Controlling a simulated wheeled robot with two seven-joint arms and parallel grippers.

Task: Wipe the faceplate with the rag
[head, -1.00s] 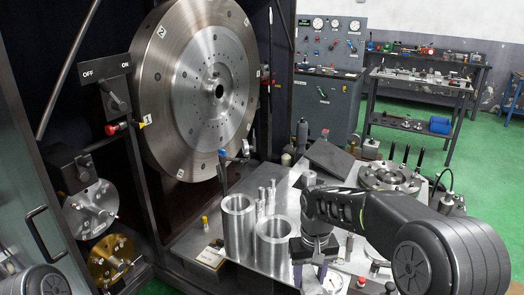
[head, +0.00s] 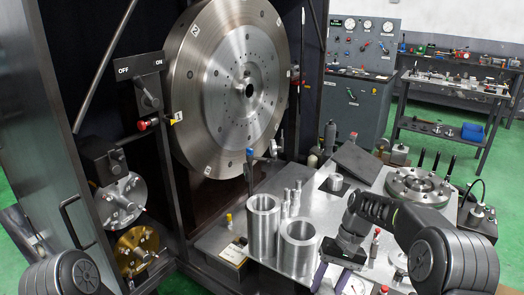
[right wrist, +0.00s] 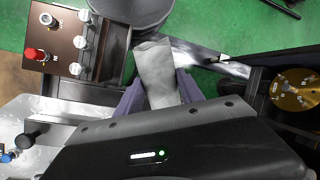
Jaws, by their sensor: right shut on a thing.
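The faceplate (head: 215,105) is a large round steel disc with a ring of small holes and numbered tags. It stands upright in the dark frame at the upper left of the head view. My right gripper (head: 329,279) is at the bottom of the head view, below and right of the faceplate and apart from it. In the right wrist view its purple fingers (right wrist: 160,98) are shut on the grey-white rag (right wrist: 155,60), which sticks out beyond them. The rag's lower part is hidden by the gripper body. My left arm shows at the lower left, but its gripper is out of view.
Two hollow steel cylinders (head: 263,228) (head: 297,247) stand on the metal table between my right gripper and the faceplate. An OFF/ON lever (head: 147,93) and a red-tipped knob (head: 145,125) sit left of the disc. A gold flange (head: 137,250) is lower left.

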